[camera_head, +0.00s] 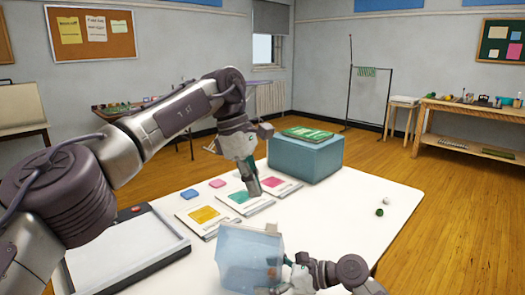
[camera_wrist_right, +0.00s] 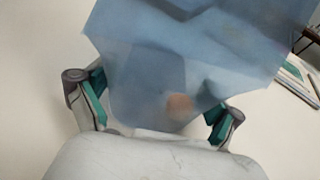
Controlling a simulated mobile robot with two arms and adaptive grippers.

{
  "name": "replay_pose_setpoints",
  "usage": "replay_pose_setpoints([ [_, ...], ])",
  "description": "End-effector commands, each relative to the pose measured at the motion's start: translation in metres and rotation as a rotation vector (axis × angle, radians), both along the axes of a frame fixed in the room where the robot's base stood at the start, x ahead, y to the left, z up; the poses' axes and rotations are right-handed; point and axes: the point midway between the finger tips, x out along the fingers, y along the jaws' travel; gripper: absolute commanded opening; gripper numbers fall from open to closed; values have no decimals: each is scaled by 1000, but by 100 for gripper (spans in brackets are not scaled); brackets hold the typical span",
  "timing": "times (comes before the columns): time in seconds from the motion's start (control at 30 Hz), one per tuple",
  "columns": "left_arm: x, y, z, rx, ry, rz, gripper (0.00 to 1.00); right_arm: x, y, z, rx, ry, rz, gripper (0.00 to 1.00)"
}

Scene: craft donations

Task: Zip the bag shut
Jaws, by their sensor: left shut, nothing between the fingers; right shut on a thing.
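The bag (camera_head: 245,262) is pale blue and translucent, upright near the front edge of the white table. My right gripper (camera_head: 283,277) is at its lower right side and is shut on it. In the right wrist view the bag (camera_wrist_right: 150,75) fills the space between and beyond the fingers (camera_wrist_right: 165,125), and a blurred orange-pink spot shows through it. The bag's zip cannot be made out. My left gripper (camera_head: 253,190) is shut and empty, pointing down over a card with a teal patch, behind the bag and apart from it.
Cards with yellow (camera_head: 203,214) and pink (camera_head: 281,184) patches flank the teal one. Blue (camera_head: 190,194) and pink (camera_head: 217,183) pads lie behind. A blue box (camera_head: 305,160) stands at the back, a grey-framed tray (camera_head: 125,255) at left. The table's right side is mostly clear, with two small balls (camera_head: 382,206).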

Motion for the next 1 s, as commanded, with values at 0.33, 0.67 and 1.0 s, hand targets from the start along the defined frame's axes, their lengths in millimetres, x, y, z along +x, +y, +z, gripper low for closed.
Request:
replay_pose_setpoints([
  [0.33, 0, 0, 0, 0, 0, 0, 0, 0, 0, 0, 0, 0, 0, 100],
  [0.67, 0, 0, 0, 0, 0, 0, 0, -2, -11, 3, -1, 0, -2, 100],
  [1.0, 0, 0, 0, 0, 0, 0, 0, -22, -74, 22, -2, 0, -3, 100],
])
